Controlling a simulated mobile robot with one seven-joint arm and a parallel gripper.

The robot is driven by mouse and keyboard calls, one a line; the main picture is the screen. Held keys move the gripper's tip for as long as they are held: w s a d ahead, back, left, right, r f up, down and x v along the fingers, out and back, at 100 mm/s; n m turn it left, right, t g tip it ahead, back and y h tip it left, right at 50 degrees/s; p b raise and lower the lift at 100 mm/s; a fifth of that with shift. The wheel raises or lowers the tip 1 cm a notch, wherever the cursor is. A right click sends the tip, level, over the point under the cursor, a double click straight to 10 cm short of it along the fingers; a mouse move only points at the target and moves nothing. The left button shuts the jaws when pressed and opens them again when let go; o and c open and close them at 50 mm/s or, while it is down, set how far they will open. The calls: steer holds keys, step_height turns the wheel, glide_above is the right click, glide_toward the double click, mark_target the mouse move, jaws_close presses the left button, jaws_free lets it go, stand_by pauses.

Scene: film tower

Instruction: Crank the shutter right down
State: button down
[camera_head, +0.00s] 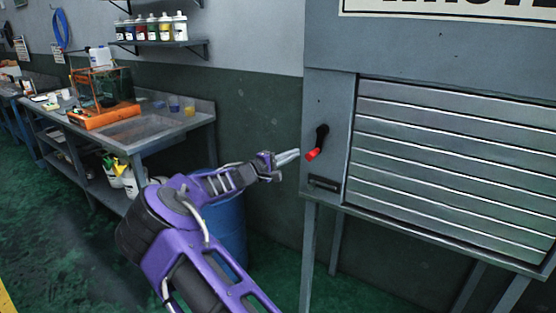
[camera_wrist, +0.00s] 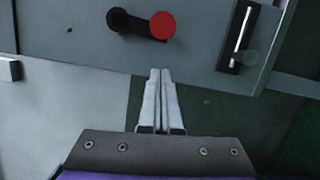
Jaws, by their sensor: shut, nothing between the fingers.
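The slatted metal shutter (camera_head: 455,165) fills the front of a grey cabinet at the right of the head view; its slats reach down to the bottom ledge. A black crank (camera_head: 322,136) with a red knob (camera_head: 313,154) is on the panel left of the shutter. In the wrist view the crank (camera_wrist: 125,21) lies across the top, with the red knob (camera_wrist: 162,25) at its right end. My gripper (camera_head: 296,155) is shut and empty, just left of the knob; in the wrist view its fingertips (camera_wrist: 160,73) point at the knob, apart from it.
A dark slotted fitting (camera_head: 324,184) sits below the crank and also shows in the wrist view (camera_wrist: 238,40). A blue barrel (camera_head: 226,232) stands behind my arm. A bench (camera_head: 190,122) with an orange-framed box (camera_head: 104,100) is at left. Open green floor lies at lower left.

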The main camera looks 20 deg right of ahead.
steer(key=shift+s+d+r, duration=0.15)
steer(key=shift+s+d, duration=0.25)
steer(key=shift+s, duration=0.2)
steer(key=shift+s+d+r, duration=0.1)
steer(key=shift+s+d, duration=0.25)
steer(key=shift+s, duration=0.25)
steer(key=shift+s+d+f+n+b, duration=0.15)
steer(key=shift+s+d+n+b, duration=0.25)
steer(key=shift+s+d+n, duration=0.25)
steer(key=shift+a, duration=0.1)
